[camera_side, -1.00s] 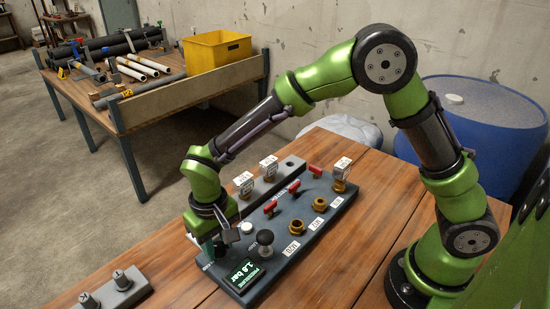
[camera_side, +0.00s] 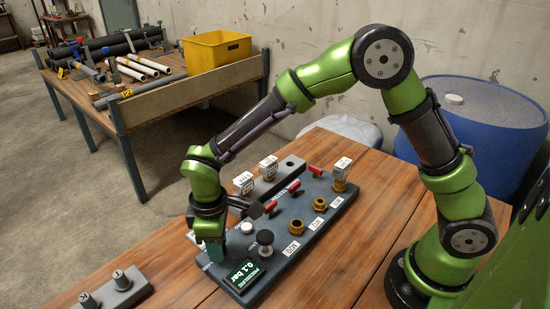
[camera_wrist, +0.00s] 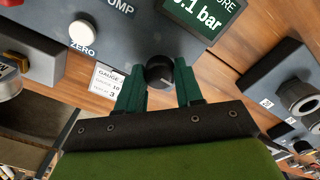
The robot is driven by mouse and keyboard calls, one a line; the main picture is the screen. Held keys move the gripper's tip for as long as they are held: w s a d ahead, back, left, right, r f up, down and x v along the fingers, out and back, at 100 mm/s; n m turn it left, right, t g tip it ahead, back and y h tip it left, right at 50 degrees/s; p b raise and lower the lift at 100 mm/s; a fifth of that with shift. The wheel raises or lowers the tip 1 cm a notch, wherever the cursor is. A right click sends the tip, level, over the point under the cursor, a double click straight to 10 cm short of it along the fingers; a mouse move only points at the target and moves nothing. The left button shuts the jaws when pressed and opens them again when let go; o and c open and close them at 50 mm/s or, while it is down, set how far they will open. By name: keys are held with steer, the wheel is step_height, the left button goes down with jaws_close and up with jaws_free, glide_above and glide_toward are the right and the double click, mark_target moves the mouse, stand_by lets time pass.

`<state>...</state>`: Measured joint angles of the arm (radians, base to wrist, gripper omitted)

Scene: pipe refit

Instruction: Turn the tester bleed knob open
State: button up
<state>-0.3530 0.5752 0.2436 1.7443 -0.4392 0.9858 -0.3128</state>
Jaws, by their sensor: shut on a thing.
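The tester (camera_side: 290,238) is a dark grey panel on the wooden table. Its display (camera_side: 242,274) reads 0.1 bar; the display also shows at the top of the wrist view (camera_wrist: 200,14). My gripper (camera_side: 213,256) points down at the panel's left corner. In the wrist view my gripper's green fingers (camera_wrist: 159,84) are shut on the bleed knob (camera_wrist: 160,68), a small black knob, one finger on each side. In the side view the knob is hidden by my gripper.
Beside my gripper stand a white zero button (camera_side: 247,227) and a black ball-topped pump handle (camera_side: 265,238). Red-handled valves (camera_side: 294,186) and brass ports (camera_side: 295,227) line the panel. A grey block with two dark fittings (camera_side: 119,291) lies at the front left.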

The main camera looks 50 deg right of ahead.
mark_target(224, 246)
steer(key=shift+r+n, duration=0.1)
steer(key=shift+n, duration=0.3)
steer(key=o, duration=1)
steer(key=shift+o, duration=0.2)
step_height(224, 246, up, 17)
steer(key=shift+w, duration=0.1)
steer(key=s+d+r+m+t+y, duration=0.1)
steer(key=s+d+m+t, duration=0.2)
steer(key=s+d+m, duration=0.3)
steer(key=s+d+r+m+t+y, duration=0.1)
steer(key=s+d+m+t, duration=0.3)
steer(key=d, duration=0.9)
steer(key=s+m, duration=0.3)
steer(key=s, duration=0.1)
steer(key=shift+d+r, duration=0.15)
steer(key=shift+r, duration=0.2)
